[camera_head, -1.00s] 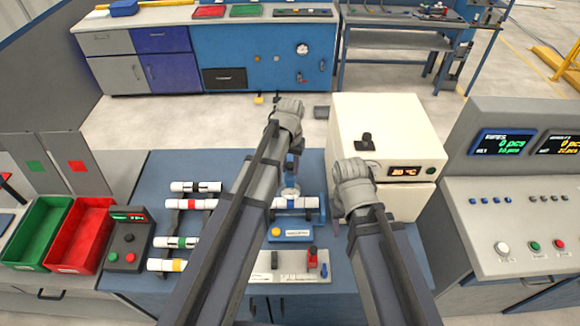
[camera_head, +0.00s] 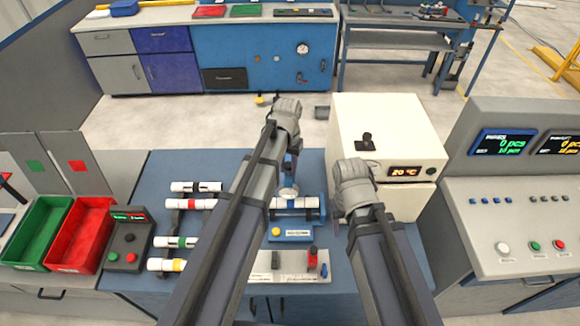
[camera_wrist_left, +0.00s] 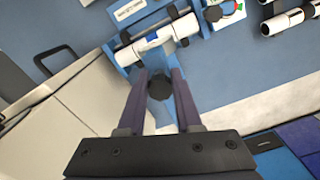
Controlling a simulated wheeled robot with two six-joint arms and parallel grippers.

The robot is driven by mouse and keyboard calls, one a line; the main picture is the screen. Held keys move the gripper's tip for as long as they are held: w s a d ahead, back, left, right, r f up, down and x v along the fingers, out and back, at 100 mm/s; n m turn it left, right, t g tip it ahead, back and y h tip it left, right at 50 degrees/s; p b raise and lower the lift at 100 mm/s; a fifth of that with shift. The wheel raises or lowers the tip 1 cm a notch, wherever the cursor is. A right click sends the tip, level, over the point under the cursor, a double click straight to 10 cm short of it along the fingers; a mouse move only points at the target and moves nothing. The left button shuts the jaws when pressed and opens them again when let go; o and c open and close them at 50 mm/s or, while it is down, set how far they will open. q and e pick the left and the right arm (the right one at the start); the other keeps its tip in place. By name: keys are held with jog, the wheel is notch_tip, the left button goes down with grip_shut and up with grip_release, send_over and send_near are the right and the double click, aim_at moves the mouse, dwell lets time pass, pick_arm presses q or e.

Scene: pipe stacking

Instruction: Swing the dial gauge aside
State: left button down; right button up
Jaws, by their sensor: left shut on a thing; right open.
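The dial gauge (camera_head: 288,191) shows as a small pale round part by the white pipe (camera_head: 308,203) on a blue stand. The pipe also lies across the stand in the left wrist view (camera_wrist_left: 140,47). My left gripper (camera_head: 291,172) reaches down at the gauge. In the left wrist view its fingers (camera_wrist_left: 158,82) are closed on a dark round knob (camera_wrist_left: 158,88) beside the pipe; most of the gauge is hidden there. My right gripper (camera_head: 338,212) is open to the right of the pipe's end, largely hidden by my wrist.
Several banded pipes lie on a rack (camera_head: 186,222) at the left. A white oven (camera_head: 385,140) stands close to the right arm. Green (camera_head: 38,232) and red bins (camera_head: 80,235) are far left.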

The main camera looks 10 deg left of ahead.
pick_arm(q)
jog(key=w+a+m, duration=0.9)
jog(key=a+m, duration=0.4)
jog(key=m, duration=0.4)
jog(key=shift+w, duration=0.25)
jog(key=shift+w+a+m, duration=0.1)
jog(key=shift+m, duration=0.2)
jog(key=c, duration=0.6)
grip_release()
jog(key=shift+r, duration=0.1)
